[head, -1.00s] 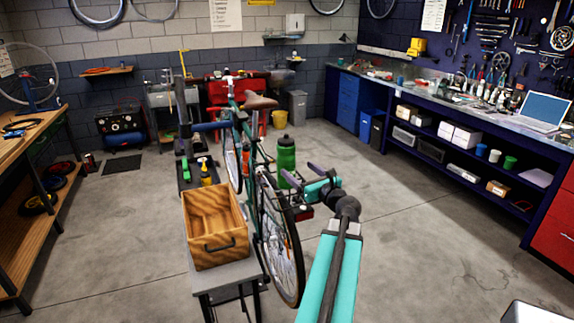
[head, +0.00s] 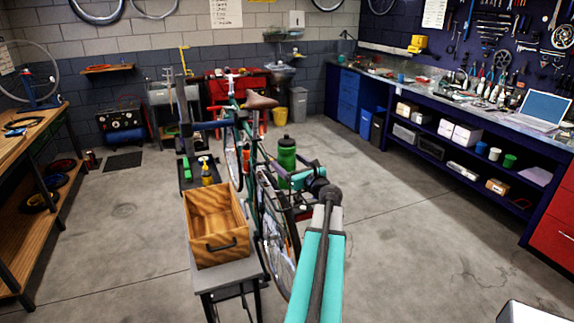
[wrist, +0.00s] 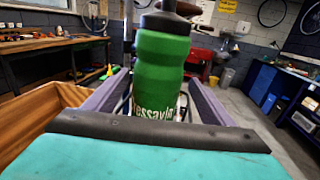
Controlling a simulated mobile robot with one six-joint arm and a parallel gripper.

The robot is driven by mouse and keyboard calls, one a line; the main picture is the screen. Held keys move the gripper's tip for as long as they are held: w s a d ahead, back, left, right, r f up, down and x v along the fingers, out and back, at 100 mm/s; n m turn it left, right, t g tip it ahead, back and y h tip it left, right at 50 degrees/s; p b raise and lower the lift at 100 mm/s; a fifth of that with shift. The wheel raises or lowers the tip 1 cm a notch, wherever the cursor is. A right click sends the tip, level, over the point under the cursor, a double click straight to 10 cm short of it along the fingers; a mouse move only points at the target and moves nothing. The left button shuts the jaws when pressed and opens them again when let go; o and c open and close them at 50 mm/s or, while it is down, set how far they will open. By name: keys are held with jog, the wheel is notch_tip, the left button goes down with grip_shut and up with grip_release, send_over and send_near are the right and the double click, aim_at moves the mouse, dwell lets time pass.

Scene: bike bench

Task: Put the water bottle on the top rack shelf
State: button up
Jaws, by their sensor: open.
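The green water bottle (head: 287,158) with a black cap is upright beside the bicycle's rear end in the head view. What it stands on is hidden. In the wrist view the bottle (wrist: 160,70) fills the middle, with white lettering low on its body. My gripper (wrist: 157,84) is open, with one purple finger on each side of the bottle. A gap shows at the right finger; I cannot tell whether the left one touches. I cannot tell which surface is the top rack shelf.
The bicycle (head: 257,101) stands close left of my arm. A wooden box (head: 205,257) on a small grey stand is at the front left. A long workbench (head: 430,165) with shelves runs along the right. The floor between is clear.

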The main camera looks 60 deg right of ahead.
jog(key=shift+p+x, duration=1.1)
jog(key=shift+x, duration=0.7)
jog(key=shift+w+d, duration=0.2)
jog(key=shift+w, duration=0.6)
jog(key=c, duration=1.3)
jog(key=shift+o, duration=0.2)
jog(key=shift+r, duration=0.1)
jog(key=shift+r+b, duration=0.5)
jog(key=shift+r, duration=1.15)
jog(key=b, duration=0.7)
send_near(281, 149)
jog(key=shift+s+d+f, duration=0.15)
jog(key=shift+f, duration=0.25)
jog(key=shift+s+d+f, duration=0.1)
jog(key=shift+d+f, duration=0.1)
jog(key=shift+f, duration=0.2)
